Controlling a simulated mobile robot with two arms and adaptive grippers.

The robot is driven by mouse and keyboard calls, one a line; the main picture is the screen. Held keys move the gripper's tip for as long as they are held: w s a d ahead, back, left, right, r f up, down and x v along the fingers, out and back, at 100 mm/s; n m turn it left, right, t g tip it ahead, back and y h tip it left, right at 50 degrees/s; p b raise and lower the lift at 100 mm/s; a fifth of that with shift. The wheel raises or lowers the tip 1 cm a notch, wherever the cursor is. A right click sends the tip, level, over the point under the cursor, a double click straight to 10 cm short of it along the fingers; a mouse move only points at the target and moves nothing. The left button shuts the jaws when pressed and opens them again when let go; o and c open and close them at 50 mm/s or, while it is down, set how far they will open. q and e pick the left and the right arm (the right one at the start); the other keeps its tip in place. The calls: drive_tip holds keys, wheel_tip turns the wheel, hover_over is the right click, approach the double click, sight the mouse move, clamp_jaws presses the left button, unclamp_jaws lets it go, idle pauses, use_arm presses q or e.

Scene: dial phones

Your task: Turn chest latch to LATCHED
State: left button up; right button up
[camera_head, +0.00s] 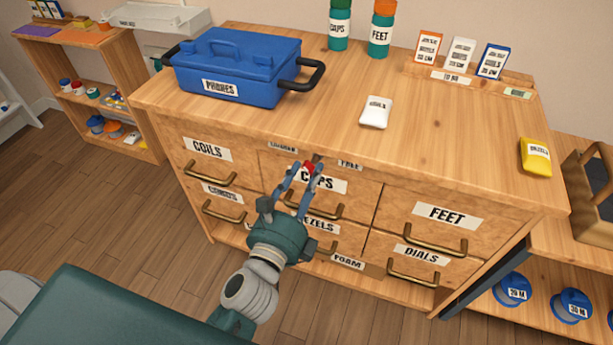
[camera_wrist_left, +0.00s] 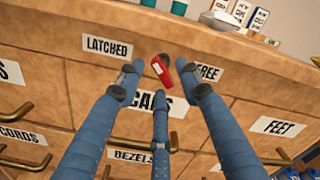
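The chest latch is a small red piece (camera_wrist_left: 163,76) on the front of the wooden drawer chest, between the LATCHED label (camera_wrist_left: 108,47) on the left and the FREE label (camera_wrist_left: 208,73) on the right. In the head view the latch (camera_head: 309,168) shows between my fingertips, above the CAPS label. My left gripper (camera_head: 306,167) is open, its blue fingers spread around the latch. In the wrist view the gripper (camera_wrist_left: 157,76) has a finger on each side and one below. I cannot tell whether any finger touches it. My right gripper is not in view.
Brass drawer handles, such as the CAPS drawer's (camera_head: 314,208), stick out below. On the chest top (camera_head: 440,135) stand a blue PHONES box (camera_head: 238,70), bottles, a white packet (camera_head: 376,112) and a yellow packet (camera_head: 535,157). Open shelves flank the chest.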

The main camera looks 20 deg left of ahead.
use_arm(q)
drive_tip(key=s, duration=0.7)
drive_tip(key=shift+s+a, duration=0.15)
drive_tip(key=shift+s, duration=0.1)
idle(0.5)
